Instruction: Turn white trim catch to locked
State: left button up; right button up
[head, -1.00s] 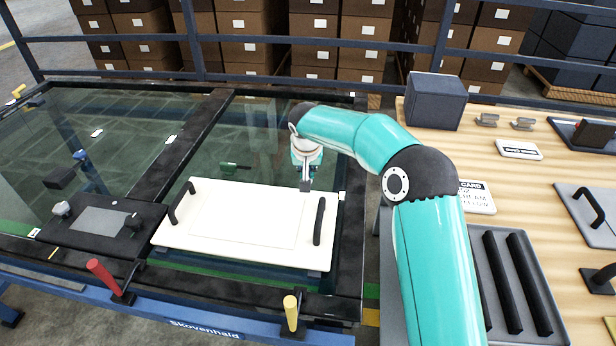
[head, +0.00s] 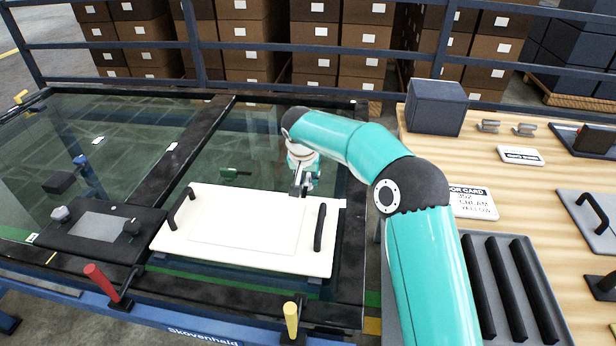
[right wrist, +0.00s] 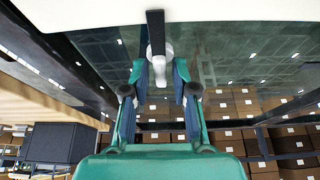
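The white trim panel (head: 250,228) lies flat on the glass-topped frame, with a black handle at each end. My right gripper (head: 302,188) is at the panel's back edge, near its right end. In the right wrist view, a small catch (right wrist: 156,36) with a black bar and a rounded white part sits between the fingers of the right gripper (right wrist: 161,62). The fingers stand apart on either side of it; I cannot tell whether they touch it. The gripper hides the catch in the head view. My left gripper is not in view.
A dark panel with knobs (head: 100,228) lies left of the white panel. Red (head: 101,280) and yellow (head: 291,320) upright handles stand at the front rail. The wooden table (head: 520,190) on the right holds a dark box (head: 435,107) and a ribbed grey tray (head: 478,290).

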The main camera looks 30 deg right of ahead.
dwell(0.3)
jog(key=v, duration=1.1)
jog(key=shift+s+a+r, duration=0.1)
jog(key=shift+s+r, duration=0.1)
jog(key=shift+r, duration=0.15)
